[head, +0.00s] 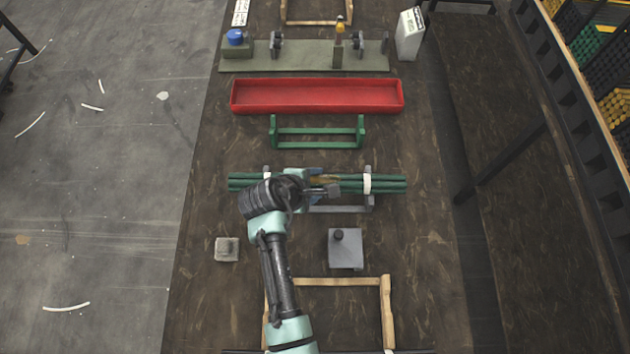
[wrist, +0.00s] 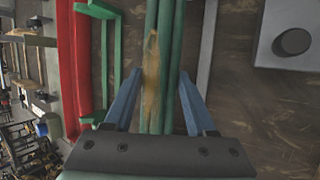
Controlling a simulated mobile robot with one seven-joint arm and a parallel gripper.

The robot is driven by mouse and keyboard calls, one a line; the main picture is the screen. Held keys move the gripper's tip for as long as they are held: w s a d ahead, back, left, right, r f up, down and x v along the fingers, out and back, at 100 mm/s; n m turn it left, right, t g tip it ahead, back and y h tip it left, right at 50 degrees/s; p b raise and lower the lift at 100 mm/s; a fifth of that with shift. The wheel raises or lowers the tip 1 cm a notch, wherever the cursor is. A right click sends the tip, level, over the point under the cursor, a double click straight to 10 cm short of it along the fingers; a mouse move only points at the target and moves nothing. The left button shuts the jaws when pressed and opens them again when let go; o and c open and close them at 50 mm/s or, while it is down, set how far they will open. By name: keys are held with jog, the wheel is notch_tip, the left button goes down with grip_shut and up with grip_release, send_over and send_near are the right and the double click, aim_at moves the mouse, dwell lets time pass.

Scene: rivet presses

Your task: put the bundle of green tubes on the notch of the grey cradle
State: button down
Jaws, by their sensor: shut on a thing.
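The bundle of green tubes (head: 392,185) lies crosswise over the grey cradle (head: 340,209), with white bands near its ends and a brownish patch mid-length. The cradle's post tops show behind the bundle and its front bar shows in front. I cannot tell whether the tubes rest in the notches or hang just above them. My gripper (head: 321,182) is shut on the bundle near its middle, and my arm hides part of the left half. In the wrist view the blue fingers (wrist: 157,98) stand either side of the tubes (wrist: 165,45), with the cradle bar (wrist: 206,50) to the right.
A green cradle (head: 318,145) stands empty behind, then a red tray (head: 316,108) and a grey fixture plate (head: 300,68). A grey block with a dark knob (head: 346,258) and a small pale block (head: 227,250) stand in front. A wooden frame (head: 387,310) is nearer.

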jog(key=shift+w+r, duration=0.1)
jog(key=shift+w, duration=0.05)
jog(key=shift+c, duration=1.1)
grip_release()
